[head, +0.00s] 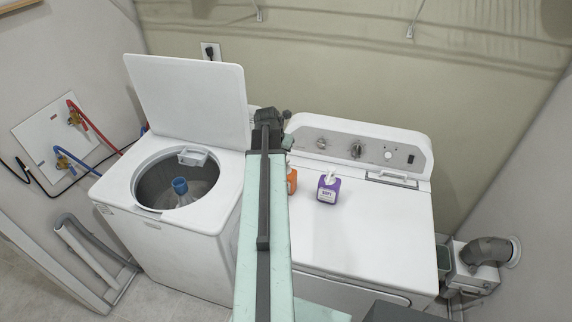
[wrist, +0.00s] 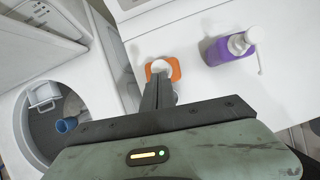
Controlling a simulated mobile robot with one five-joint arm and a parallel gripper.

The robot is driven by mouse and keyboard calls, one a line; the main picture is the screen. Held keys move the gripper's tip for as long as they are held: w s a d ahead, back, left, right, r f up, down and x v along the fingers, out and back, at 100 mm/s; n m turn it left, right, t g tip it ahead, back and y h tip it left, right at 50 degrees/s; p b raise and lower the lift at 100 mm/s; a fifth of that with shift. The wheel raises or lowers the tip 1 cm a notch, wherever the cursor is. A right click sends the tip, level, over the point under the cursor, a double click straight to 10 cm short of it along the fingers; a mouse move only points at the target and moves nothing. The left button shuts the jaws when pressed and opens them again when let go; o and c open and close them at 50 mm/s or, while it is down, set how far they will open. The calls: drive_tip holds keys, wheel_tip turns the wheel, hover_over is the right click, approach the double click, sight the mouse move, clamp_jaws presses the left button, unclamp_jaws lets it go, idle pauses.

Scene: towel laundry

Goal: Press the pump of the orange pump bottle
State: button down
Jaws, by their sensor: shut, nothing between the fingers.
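The orange pump bottle (head: 292,181) stands on the left part of the dryer top, mostly hidden behind my arm in the head view. In the wrist view I look down on the orange bottle (wrist: 173,70) with its white pump top (wrist: 160,66). My gripper (wrist: 158,80) is shut and empty. Its fingertips are at the pump top in the picture and cover part of it; I cannot tell whether they touch it. In the head view the fingertips are hidden behind my arm.
A purple pump bottle (head: 328,189) stands to the right of the orange one; it also shows in the wrist view (wrist: 226,48). The dryer (head: 385,235) has free room at right.

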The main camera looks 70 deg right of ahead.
drive_tip(key=shift+b+x, duration=1)
drive_tip(key=shift+x, duration=0.6)
drive_tip(key=shift+f+b, duration=0.75)
drive_tip(key=a, duration=0.1)
drive_tip(key=a+r+p, duration=0.1)
drive_tip(key=a, duration=0.1)
drive_tip(key=shift+w+a, duration=0.1)
drive_tip(key=shift+a, duration=0.05)
drive_tip(key=p+v, duration=0.7)
drive_tip(key=shift+r, duration=0.35)
drive_tip(key=shift+w, duration=0.15)
idle(0.7)
